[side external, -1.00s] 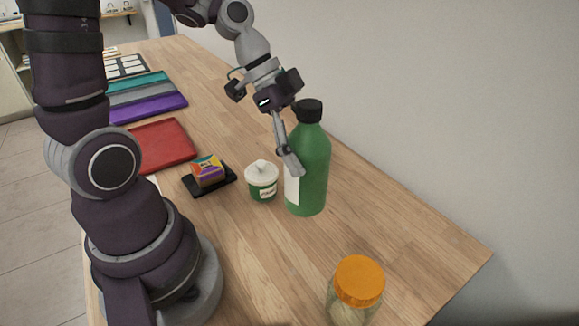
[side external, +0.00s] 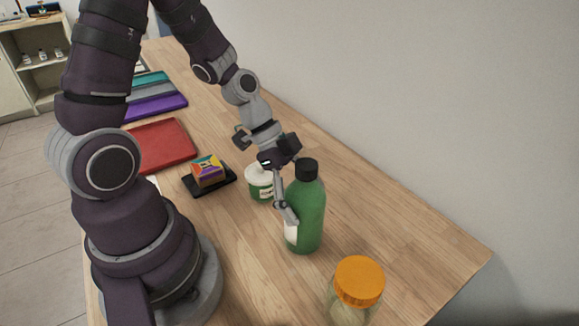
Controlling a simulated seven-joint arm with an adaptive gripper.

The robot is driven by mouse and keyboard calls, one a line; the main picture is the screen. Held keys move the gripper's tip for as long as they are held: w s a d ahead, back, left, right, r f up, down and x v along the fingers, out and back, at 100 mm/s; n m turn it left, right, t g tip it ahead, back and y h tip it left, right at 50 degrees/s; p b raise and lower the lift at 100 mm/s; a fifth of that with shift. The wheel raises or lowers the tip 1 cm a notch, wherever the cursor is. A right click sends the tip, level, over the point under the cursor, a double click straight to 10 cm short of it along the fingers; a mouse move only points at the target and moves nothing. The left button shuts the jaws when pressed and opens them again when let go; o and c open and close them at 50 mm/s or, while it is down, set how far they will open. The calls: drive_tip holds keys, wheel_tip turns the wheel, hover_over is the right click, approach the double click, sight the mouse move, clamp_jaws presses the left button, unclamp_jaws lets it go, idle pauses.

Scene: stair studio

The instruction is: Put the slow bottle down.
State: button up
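A green bottle (side external: 308,215) with a black cap and a white label stands upright at the right of the work area. No word on its label can be read. My gripper (side external: 297,210) is shut on it: one finger lies along its left side, and the other is hidden behind the bottle. The bottle's base appears at or very close to the wooden table (side external: 405,235); I cannot tell for sure that it touches.
A white-lidded green jar (side external: 259,183) stands just behind the bottle. An orange-lidded clear jar (side external: 358,285) stands in front. A colourful box (side external: 208,170) sits on a black tray (side external: 192,188); a red tray (side external: 163,146) is farther back. The table right of the bottle is clear.

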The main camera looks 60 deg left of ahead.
drive_tip(key=shift+o, duration=0.7)
drive_tip(key=shift+r, duration=0.1)
drive_tip(key=s+a+r+n+t+y, duration=0.1)
drive_tip(key=s+r+n+y, duration=0.2)
drive_tip(key=r+n, duration=0.3)
drive_tip(key=s+a+r+n+t+y, duration=0.1)
drive_tip(key=s+a+r+n+y, duration=0.1)
drive_tip(key=r+n, duration=0.4)
drive_tip(key=shift+s+a+r+n+t+y, duration=0.3)
drive_tip(key=shift+s+r+y, duration=0.1)
drive_tip(key=shift+s+r, duration=0.1)
